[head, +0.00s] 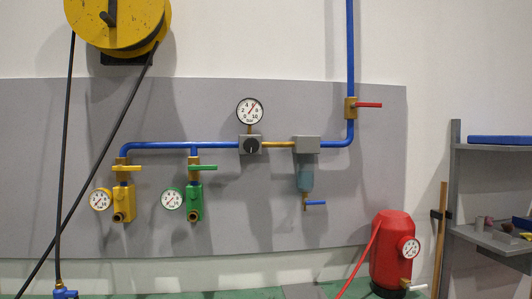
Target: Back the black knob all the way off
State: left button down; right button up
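Neither of my grippers shows in the head view, and nothing touches the knob.
A grey box with a bowl (306,178) and blue drain lever hangs right of the knob. A red-handled valve (351,108), yellow (123,203) and green (195,203) outlets flank it. A red tank (391,252) and shelf (493,147) stand right; black hose (66,150) hangs left.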

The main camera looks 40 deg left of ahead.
aim_at(251, 145)
jog(key=u, duration=1.4)
